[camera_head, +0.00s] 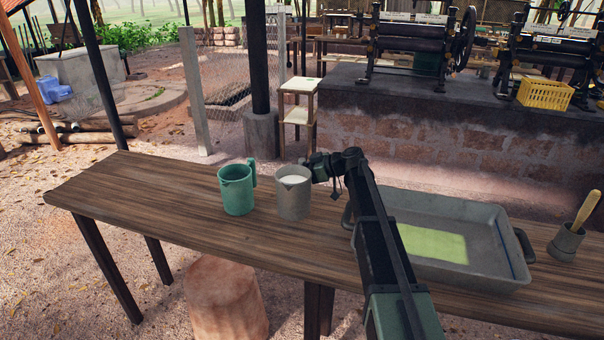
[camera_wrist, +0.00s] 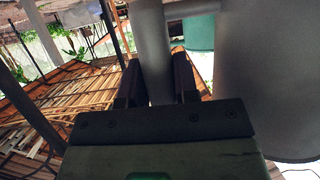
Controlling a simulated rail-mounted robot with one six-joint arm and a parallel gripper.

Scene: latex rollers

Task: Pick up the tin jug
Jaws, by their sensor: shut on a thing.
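The tin jug (camera_head: 294,197) is grey, with white liquid in it, and stands upright at the middle of the wooden table. I cannot tell whether its base touches the tabletop. My gripper (camera_head: 317,170) reaches the jug's right side, where its handle is. In the wrist view my two fingers (camera_wrist: 158,85) stand on either side of the grey handle (camera_wrist: 152,45) and are shut on it. The jug's body (camera_wrist: 268,80) fills the right of that view. In the head view the gripper hides the handle.
A green jug (camera_head: 236,190) stands close to the left of the tin jug; it also shows in the wrist view (camera_wrist: 200,32). A grey tray (camera_head: 490,272) with a pale green sheet (camera_head: 432,244) lies right of my arm. A small pot (camera_head: 566,243) stands farther right. The table's (camera_head: 130,190) left end is clear.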

